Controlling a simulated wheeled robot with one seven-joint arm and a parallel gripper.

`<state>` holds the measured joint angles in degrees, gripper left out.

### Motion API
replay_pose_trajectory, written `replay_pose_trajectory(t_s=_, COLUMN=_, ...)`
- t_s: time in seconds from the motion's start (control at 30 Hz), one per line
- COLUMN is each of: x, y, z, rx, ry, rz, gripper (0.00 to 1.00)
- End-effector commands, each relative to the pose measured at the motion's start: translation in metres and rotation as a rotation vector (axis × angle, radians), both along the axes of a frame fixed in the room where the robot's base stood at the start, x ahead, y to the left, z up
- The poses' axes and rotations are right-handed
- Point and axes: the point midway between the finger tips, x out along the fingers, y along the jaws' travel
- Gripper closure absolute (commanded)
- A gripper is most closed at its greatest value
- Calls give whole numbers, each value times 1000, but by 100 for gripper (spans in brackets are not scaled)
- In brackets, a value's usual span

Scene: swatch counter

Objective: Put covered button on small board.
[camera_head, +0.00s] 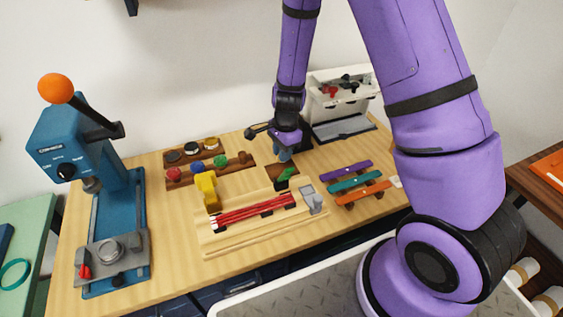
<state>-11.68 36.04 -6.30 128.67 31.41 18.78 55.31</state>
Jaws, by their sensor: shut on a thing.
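My gripper (284,153) points down over the back middle of the counter. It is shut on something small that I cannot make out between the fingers. Just below it is a small brown board (272,170), with a dark and green item (287,174) at its front right. I cannot tell whether the fingers touch that item. To the left, one wooden strip bears a red button (173,174), a blue button (197,166) and a green button (220,160). A strip behind it holds dark, pale and gold round pieces (191,148).
A blue press (120,225) with an orange knob stands at the left. Purple, teal and orange strips (355,184) lie right. A white stand (342,100) is behind.

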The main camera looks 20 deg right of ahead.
Motion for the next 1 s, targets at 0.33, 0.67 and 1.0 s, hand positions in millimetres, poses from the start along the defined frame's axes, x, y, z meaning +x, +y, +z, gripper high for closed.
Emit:
replay_pose_trajectory(t_s=0.33, x=0, y=-1, z=-36, rx=0, ry=2, rz=0, gripper=100)
replay_pose_trajectory(t_s=0.67, x=0, y=0, z=-42, rx=0, ry=0, rz=2, gripper=67)
replay_pose_trajectory(t_s=1.0, x=0, y=0, z=-42, rx=0, ry=-1, rz=2, gripper=52)
